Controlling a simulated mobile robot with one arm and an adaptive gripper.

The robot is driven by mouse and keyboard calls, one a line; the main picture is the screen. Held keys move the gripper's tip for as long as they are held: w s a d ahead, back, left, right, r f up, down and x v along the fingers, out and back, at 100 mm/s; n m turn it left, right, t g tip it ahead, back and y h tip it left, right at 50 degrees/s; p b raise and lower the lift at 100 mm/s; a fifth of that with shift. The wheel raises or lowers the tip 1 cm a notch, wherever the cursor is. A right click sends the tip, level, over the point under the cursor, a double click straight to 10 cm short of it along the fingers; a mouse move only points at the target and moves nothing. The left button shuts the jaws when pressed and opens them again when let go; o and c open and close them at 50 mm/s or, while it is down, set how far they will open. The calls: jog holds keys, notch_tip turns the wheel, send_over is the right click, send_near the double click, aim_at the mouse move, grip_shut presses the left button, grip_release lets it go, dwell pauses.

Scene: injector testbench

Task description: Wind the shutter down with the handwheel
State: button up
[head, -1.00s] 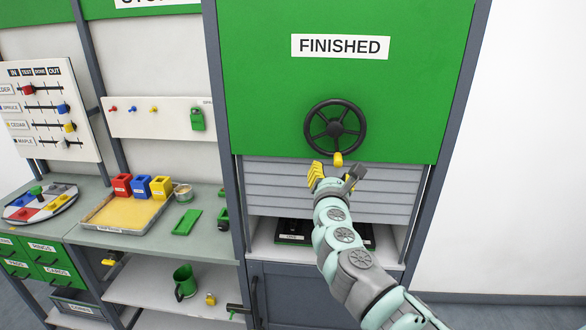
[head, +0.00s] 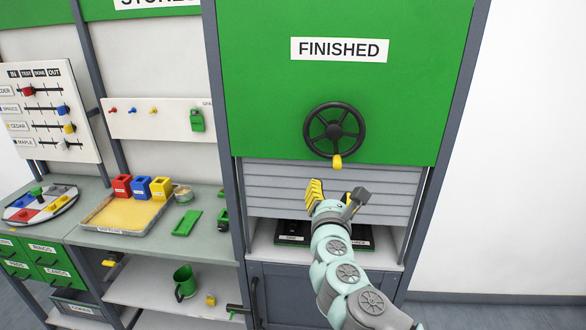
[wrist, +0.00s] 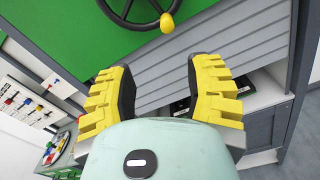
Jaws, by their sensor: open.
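The black handwheel (head: 335,130) is on the green panel under the FINISHED sign. Its yellow knob (head: 337,161) is at the bottom of the rim. The grey slatted shutter (head: 300,185) hangs below the panel, partly down, with an open gap beneath it. My gripper (head: 334,191) is open and empty in front of the shutter, below the knob and apart from it. In the wrist view the yellow finger pads (wrist: 160,88) are spread wide, with the wheel (wrist: 140,10) and its knob (wrist: 167,23) beyond them, the wheel's top cut off.
Dark items lie on the shelf (head: 262,240) under the shutter. A grey post (head: 231,170) separates this bay from the left bench, which holds a yellow tray (head: 98,222), coloured boxes and green items. Open floor and white wall are at right.

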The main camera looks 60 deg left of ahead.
jog(key=v, duration=0.6)
jog(key=shift+s+b, duration=0.2)
jog(key=shift+b, duration=0.2)
dwell(0.6)
